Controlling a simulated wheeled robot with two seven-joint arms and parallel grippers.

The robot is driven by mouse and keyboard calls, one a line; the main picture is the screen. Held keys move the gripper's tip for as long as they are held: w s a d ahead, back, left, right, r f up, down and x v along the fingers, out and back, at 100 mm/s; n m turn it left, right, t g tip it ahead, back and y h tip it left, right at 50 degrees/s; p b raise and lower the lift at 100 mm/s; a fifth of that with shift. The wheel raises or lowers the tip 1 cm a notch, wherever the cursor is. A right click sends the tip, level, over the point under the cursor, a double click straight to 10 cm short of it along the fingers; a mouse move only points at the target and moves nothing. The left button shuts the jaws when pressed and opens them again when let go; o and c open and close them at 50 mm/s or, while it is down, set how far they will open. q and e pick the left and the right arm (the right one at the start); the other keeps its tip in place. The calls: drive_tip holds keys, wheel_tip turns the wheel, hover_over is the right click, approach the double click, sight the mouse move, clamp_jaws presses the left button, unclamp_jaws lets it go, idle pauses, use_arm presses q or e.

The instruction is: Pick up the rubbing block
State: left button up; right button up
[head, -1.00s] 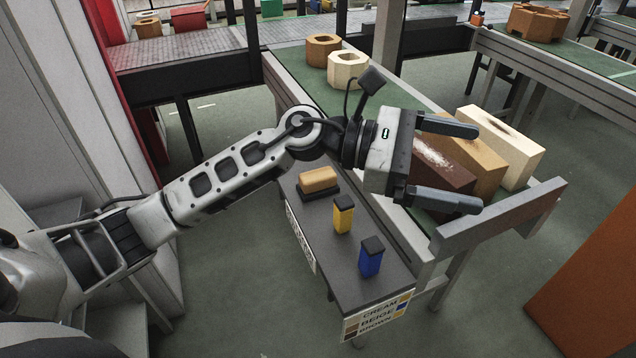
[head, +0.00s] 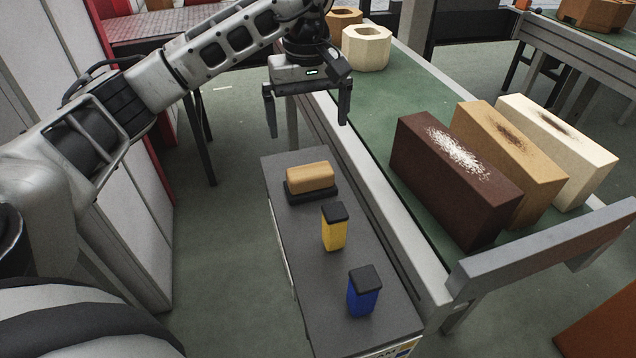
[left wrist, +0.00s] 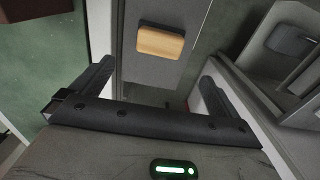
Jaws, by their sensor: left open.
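The rubbing block (head: 310,177) has a tan wooden top and a dark base. It lies on the far end of the narrow grey shelf (head: 345,290) beside the conveyor. My left gripper (head: 307,122) is open and empty, pointing down above and slightly beyond the block, apart from it. In the left wrist view the block (left wrist: 160,42) shows ahead, between the directions of the two open fingers (left wrist: 152,85). My right gripper is not in view.
A yellow container (head: 334,230) and a blue container (head: 363,295) with dark caps stand nearer on the shelf. Dark brown (head: 445,185), beige (head: 522,160) and cream (head: 580,150) bricks with smudged tops stand on the green conveyor (head: 385,110). A metal end bar (head: 540,250) crosses its near end.

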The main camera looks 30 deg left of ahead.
sight(310, 170)
use_arm(q)
drive_tip(key=f, duration=0.9)
drive_tip(key=shift+s+p, duration=0.25)
drive_tip(key=shift+p, duration=0.05)
drive_tip(key=shift+w+f+p, duration=0.2)
drive_tip(key=shift+f+p, duration=0.25)
drive_tip(key=shift+f, duration=2.35)
drive_tip(key=c, duration=0.9)
